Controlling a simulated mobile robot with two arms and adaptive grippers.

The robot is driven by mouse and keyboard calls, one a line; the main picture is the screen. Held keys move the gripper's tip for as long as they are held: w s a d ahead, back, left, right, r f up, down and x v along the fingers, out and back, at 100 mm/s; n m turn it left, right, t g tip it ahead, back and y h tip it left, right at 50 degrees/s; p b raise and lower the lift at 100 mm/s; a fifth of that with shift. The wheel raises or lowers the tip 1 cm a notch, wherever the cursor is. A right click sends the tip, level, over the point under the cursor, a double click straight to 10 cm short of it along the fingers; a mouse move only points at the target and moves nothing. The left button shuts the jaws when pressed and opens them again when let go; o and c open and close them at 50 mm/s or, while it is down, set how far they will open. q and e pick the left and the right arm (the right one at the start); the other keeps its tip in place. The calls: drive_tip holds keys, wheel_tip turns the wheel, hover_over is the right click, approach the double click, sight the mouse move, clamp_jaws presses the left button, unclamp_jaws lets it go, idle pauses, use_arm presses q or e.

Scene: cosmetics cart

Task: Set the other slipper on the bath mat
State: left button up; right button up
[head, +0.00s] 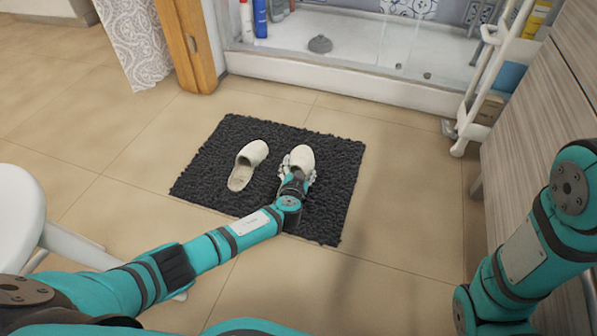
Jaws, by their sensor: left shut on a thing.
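A dark grey bath mat (216,180) lies on the tiled floor in front of the shower. One white slipper (252,155) lies on the left part of the mat, toe pointing away from me. My left gripper (299,166) is over the middle of the mat and is shut on the other white slipper (303,156). This slipper is beside the first one, with a gap between them. Its rear part is hidden by my gripper. I cannot tell whether it touches the mat. My right arm shows at the right edge, but its gripper is out of view.
A shower tray (340,78) with several bottles stands behind the mat. A white cart (480,90) and a wooden cabinet (540,110) are on the right. A white stool (20,215) is at the left. The floor around the mat is clear.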

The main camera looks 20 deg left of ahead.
sight(300, 160)
use_arm(q)
drive_tip(key=b+x, duration=0.1)
drive_tip(key=x, duration=0.1)
drive_tip(key=r+x, duration=0.1)
drive_tip(key=x, duration=0.1)
drive_tip(key=shift+w+a+f+b, duration=0.15)
drive_tip(key=shift+w+b, duration=0.2)
drive_tip(key=shift+w, duration=0.1)
wheel_tip(300, 160, down, 4)
drive_tip(key=shift+r+b, duration=0.25)
drive_tip(key=shift+b, duration=1)
drive_tip(key=shift+r, duration=0.1)
drive_tip(key=o, duration=1.2)
drive_tip(key=shift+o, duration=0.2)
